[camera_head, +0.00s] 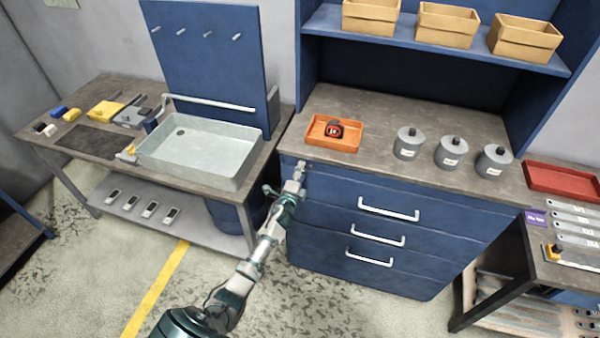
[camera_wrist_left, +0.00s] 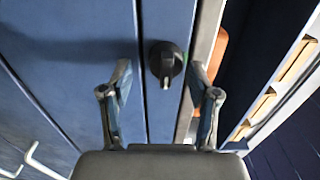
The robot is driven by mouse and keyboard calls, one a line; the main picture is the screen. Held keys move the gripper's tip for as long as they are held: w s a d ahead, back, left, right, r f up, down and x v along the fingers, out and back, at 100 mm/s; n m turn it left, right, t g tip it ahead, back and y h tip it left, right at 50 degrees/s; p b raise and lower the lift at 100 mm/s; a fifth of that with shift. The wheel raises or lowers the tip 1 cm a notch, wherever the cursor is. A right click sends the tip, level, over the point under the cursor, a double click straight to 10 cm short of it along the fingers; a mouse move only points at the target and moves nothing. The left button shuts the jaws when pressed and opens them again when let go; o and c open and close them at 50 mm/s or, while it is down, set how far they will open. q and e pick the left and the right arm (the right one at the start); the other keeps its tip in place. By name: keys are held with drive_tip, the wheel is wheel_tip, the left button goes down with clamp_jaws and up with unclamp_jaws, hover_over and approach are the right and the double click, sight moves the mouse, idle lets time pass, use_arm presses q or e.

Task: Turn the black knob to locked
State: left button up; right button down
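The black knob (camera_wrist_left: 164,60) is on the blue cabinet front and shows in the left wrist view, just beyond and between the fingertips. A pale pointer on it points down in that view. A small green mark lies at its right edge. My left gripper (camera_wrist_left: 162,72) is open, one finger on each side of the knob; I cannot tell whether either finger touches it. In the head view my left gripper (camera_head: 300,167) is at the top left corner of the blue drawer cabinet (camera_head: 335,217), and the knob is hidden or too small there. My right gripper is not in view.
On the cabinet's worktop stand an orange tray (camera_head: 320,145) holding a red and black item, and several grey canisters (camera_head: 450,152). Drawer handles (camera_head: 388,209) stick out below. A sink bench (camera_head: 200,150) is on the left. A red tray (camera_head: 563,181) is at the right.

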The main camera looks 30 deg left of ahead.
use_arm(q)
drive_tip(key=shift+r, duration=0.1)
drive_tip(key=v, duration=1.1)
drive_tip(key=shift+s, duration=0.4)
drive_tip(key=shift+d, duration=0.15)
drive_tip(key=s+d+f+n+g+h, duration=0.1)
drive_tip(key=s+d+f+n+g, duration=0.3)
drive_tip(key=f, duration=0.8)
drive_tip(key=s+f+g+h, duration=0.15)
drive_tip(key=s+f, duration=0.45)
drive_tip(key=f, duration=0.6)
drive_tip(key=s+d+f+n+g, duration=0.25)
drive_tip(key=s+f, duration=0.35)
drive_tip(key=f, duration=0.7)
drive_tip(key=s+d+f+n+g, duration=0.2)
drive_tip(key=s+f, duration=0.4)
drive_tip(key=s, duration=0.6)
drive_tip(key=s+d+f+n+g+h, duration=0.1)
drive_tip(key=s+d+f+n+g, duration=0.1)
drive_tip(key=s+f, duration=0.4)
drive_tip(key=s+d+f+n+g, duration=0.2)
drive_tip(key=s+f, duration=0.4)
drive_tip(key=s, duration=1.1)
drive_tip(key=d+g, duration=0.1)
drive_tip(key=g, duration=0.1)
drive_tip(key=shift+s+g, duration=0.3)
